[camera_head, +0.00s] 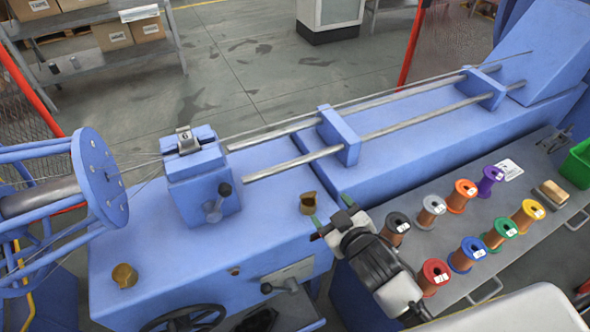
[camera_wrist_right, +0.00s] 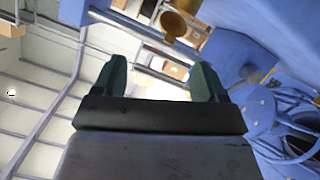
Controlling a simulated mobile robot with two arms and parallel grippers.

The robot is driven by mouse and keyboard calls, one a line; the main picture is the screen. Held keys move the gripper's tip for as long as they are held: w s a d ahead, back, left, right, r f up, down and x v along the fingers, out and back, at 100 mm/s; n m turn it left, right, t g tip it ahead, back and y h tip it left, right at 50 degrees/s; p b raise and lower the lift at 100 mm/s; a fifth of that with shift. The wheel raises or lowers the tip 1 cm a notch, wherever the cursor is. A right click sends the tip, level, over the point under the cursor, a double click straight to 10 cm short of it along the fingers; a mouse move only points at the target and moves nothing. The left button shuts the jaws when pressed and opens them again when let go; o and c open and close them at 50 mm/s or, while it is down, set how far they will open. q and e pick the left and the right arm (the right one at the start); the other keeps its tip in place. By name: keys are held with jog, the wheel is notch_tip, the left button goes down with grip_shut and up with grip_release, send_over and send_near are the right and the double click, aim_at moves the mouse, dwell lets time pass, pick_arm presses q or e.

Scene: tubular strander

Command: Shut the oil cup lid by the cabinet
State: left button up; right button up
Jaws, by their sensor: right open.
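A small brass oil cup (camera_head: 308,203) stands on the blue machine bed, right of the blue block; its top looks open, with the lid raised. A second brass oil cup (camera_head: 124,275) stands on the bed at the left; its lid state is hard to tell. My right gripper (camera_head: 328,209) is open and empty, with its green fingertips just right of the first cup, apart from it as far as I can see. In the right wrist view a brass cup (camera_wrist_right: 174,24) shows beyond the open fingers (camera_wrist_right: 160,68). My left gripper is not in view.
The blue block (camera_head: 203,182) with a lever stands left of the near cup. Long rods (camera_head: 395,125) run to the right above the bed. A grey table (camera_head: 455,285) with several coloured spools is at the right. A handwheel (camera_head: 185,320) is at the front. A pale cabinet (camera_head: 330,15) stands behind.

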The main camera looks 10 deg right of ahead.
aim_at(311, 205)
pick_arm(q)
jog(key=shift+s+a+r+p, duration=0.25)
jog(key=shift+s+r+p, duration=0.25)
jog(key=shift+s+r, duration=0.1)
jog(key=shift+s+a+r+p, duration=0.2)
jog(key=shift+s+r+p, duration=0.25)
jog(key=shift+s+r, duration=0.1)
pick_arm(e)
jog(key=w+a+f+m, duration=0.1)
jog(key=w, duration=0.2)
jog(key=w+f+m, duration=0.1)
jog(key=w, duration=0.2)
jog(key=w+a+f+m, duration=0.1)
jog(key=w, duration=0.2)
jog(key=shift+a+f+m+g+y, duration=0.15)
jog(key=shift+a+m+g+y, duration=0.15)
jog(key=shift+a+g+y, duration=0.1)
jog(key=shift+c, duration=0.4)
